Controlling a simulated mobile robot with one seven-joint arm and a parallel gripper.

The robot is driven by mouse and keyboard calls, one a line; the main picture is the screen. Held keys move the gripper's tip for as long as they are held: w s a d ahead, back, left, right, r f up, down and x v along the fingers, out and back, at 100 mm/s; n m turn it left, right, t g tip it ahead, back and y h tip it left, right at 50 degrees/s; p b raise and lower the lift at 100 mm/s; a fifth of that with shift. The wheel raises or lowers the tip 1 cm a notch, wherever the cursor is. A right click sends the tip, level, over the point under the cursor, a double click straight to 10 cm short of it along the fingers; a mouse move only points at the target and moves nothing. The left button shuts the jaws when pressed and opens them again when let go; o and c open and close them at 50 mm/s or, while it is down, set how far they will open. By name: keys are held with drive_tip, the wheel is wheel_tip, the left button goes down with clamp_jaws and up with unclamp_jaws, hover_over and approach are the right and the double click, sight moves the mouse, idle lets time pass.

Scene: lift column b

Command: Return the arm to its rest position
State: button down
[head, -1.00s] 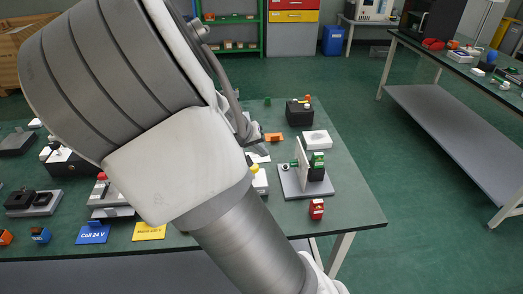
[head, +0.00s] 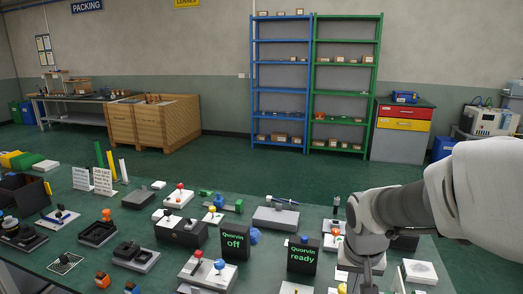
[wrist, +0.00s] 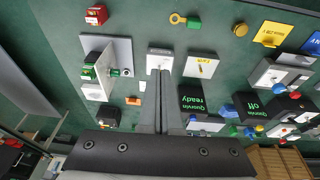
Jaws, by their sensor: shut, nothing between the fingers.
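My arm reaches in from the right edge of the head view, bent over the right part of the green workbench (head: 70,220). My gripper (head: 368,280) points down at its end, over the bench items; its tips are hard to make out there. In the wrist view my gripper (wrist: 164,76) has both fingers together with nothing between them. The fingertips show against a small pale block (wrist: 160,60); I cannot tell how far above it they are.
Black boxes reading "Quorvin ready" (head: 303,258) and "Quorvin off" (head: 236,247) stand left of the gripper. A grey plate with a white upright panel (wrist: 98,92) lies left in the wrist view. Shelves (head: 281,85) and wooden crates (head: 168,124) stand beyond open floor.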

drive_tip(key=s+a+r+n+t+y+p, duration=0.1)
drive_tip(key=s+a+r+n+t+p, duration=0.1)
drive_tip(key=s+r, duration=1.1)
drive_tip(key=shift+s+a+r+n+t+p, duration=0.4)
drive_tip(key=shift+a+r+n+p, duration=0.35)
drive_tip(key=shift+a+p, duration=0.6)
drive_tip(key=shift+a+r, duration=0.1)
drive_tip(key=shift+a, duration=0.05)
